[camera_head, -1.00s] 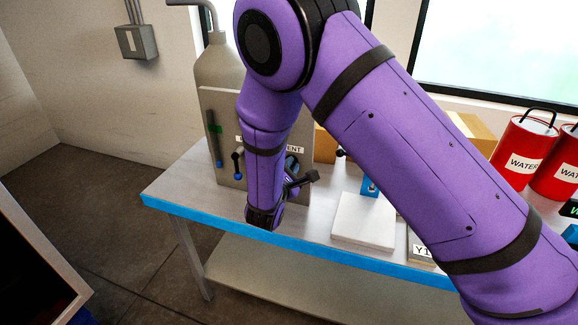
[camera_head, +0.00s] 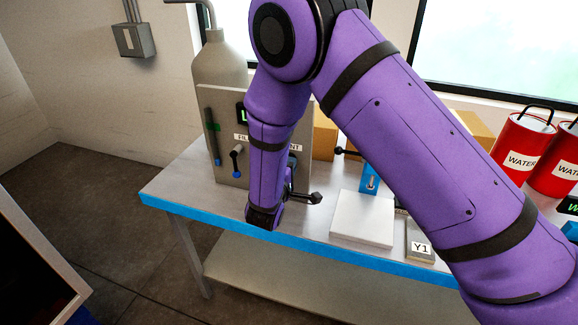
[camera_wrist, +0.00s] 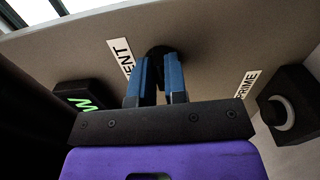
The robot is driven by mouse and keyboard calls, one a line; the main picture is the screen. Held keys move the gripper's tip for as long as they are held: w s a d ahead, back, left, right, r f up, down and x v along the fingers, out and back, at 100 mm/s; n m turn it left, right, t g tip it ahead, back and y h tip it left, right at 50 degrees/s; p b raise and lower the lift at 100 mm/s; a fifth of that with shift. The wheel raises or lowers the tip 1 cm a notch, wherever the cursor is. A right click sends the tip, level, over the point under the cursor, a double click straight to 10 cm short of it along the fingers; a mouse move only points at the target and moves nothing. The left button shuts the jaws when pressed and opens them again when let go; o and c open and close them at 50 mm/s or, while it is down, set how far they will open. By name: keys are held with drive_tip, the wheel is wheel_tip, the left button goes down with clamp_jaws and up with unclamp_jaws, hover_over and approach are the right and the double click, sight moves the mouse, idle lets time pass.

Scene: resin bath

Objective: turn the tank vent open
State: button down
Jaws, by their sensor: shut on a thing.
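The tank vent shows in the wrist view as a dark round knob (camera_wrist: 159,52) on a grey panel (camera_wrist: 215,38), beside a label ending in "ENT". My gripper (camera_wrist: 159,80) has its blue fingers closed on the vent, and they hide much of it. In the head view, the grey panel (camera_head: 225,110) stands on the bench in front of a grey tank (camera_head: 219,62). My arm covers the vent and my fingers there, so the vent's angle is unclear.
A lever with a blue tip (camera_head: 236,162) sits left of my forearm. The bench (camera_head: 185,190) also holds a white block (camera_head: 363,219), a block marked Y1 (camera_head: 421,241) and red water cans (camera_head: 521,150).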

drive_tip(key=shift+f, duration=0.1)
idle(0.3)
drive_tip(key=c, duration=1.1)
unclamp_jaws()
drive_tip(key=shift+c, duration=0.2)
drive_tip(key=shift+s, duration=0.1)
drive_tip(key=v, duration=1)
drive_tip(key=shift+s, duration=0.3)
drive_tip(key=shift+a, duration=0.15)
